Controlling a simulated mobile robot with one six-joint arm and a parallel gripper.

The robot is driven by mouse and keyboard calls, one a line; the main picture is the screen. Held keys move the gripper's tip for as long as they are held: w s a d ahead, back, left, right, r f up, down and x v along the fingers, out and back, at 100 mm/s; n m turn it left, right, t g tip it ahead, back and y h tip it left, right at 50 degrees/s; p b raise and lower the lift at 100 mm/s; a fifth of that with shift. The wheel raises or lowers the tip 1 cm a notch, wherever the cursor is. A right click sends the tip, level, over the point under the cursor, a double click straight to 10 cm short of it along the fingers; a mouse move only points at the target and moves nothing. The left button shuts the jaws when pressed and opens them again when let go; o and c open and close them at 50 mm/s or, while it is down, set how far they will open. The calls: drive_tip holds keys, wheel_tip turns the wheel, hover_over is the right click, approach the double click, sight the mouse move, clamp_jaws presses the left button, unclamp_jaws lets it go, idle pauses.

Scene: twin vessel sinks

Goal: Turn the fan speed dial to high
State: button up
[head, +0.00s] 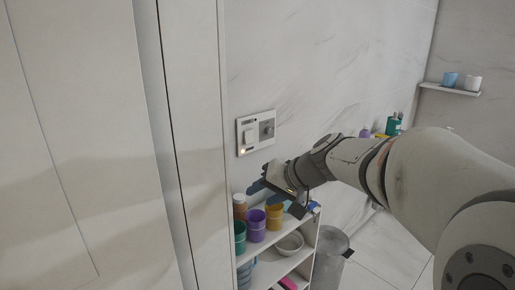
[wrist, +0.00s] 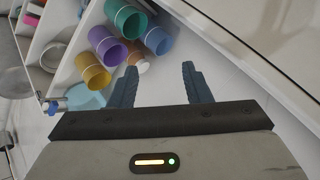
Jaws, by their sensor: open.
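The fan speed dial (head: 267,129) is a dark grey round knob on the right half of a white wall panel (head: 242,132). The panel also has a white rocker switch and a small lit lamp at its lower left. The dial's pointer is too small to read. My gripper (head: 257,187) is below the panel, above the shelf unit, and apart from the dial. In the wrist view its two dark fingers (wrist: 160,70) are spread with nothing between them. The dial and panel do not show in the wrist view.
A white shelf unit (head: 314,240) with several coloured cups and a bowl (head: 289,244) stands under my gripper. A tall cabinet (head: 190,150) is close on the left. A grey bin (head: 330,265) stands right of the shelf. The wall around the panel is clear.

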drive_tip(key=w+d+r+m+t+y+b, duration=0.1)
drive_tip(key=w+d+t+b, duration=0.15)
drive_tip(key=w, duration=0.55)
drive_tip(key=w+d+m+t+y+b, duration=0.1)
drive_tip(key=w+d+t+b, duration=0.15)
drive_tip(key=w, duration=0.45)
drive_tip(key=m+t+b, duration=0.2)
drive_tip(key=t, duration=0.3)
approach(271, 131)
drive_tip(key=p+x, duration=0.1)
drive_tip(key=x, duration=0.7)
drive_tip(key=shift+s+r, duration=0.1)
drive_tip(key=shift+r, duration=0.05)
